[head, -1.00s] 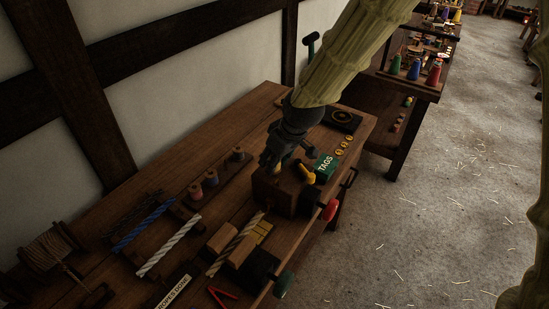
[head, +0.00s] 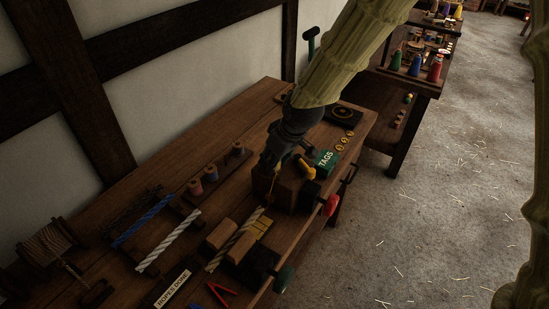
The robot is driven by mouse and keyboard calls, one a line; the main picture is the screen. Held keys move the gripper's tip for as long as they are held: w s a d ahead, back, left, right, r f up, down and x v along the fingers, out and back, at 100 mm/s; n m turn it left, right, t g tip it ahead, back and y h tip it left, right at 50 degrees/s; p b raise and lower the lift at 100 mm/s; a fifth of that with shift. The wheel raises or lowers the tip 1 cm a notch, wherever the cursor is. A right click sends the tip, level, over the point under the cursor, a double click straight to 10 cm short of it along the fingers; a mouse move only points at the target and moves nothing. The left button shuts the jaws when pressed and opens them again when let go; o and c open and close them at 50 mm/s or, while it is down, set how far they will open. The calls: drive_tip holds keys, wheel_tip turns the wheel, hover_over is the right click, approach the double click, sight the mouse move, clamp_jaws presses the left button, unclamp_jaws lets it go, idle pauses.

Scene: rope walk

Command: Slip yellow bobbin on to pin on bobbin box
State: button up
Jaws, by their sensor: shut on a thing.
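My gripper (head: 268,174) points down over the near left part of a dark brown wooden box (head: 288,194), which I take for the bobbin box. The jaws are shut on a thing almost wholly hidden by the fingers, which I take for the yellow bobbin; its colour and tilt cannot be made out. The pin is hidden behind my gripper, so I cannot tell whether the bobbin touches it. A small yellow piece (head: 307,172) shows apart from my gripper, at the box's right side.
A green TAGS box (head: 325,160) stands close behind on the right. A rack (head: 218,186) with several bobbins is to the left. Rope pieces (head: 168,241) and wooden blocks (head: 222,234) lie in front. Red (head: 331,205) and green knobs (head: 284,279) stick out at the bench edge.

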drive_tip(key=o, duration=1)
drive_tip(key=shift+c, duration=0.2)
drive_tip(key=v, duration=1.2)
drive_tip(key=shift+r, duration=0.1)
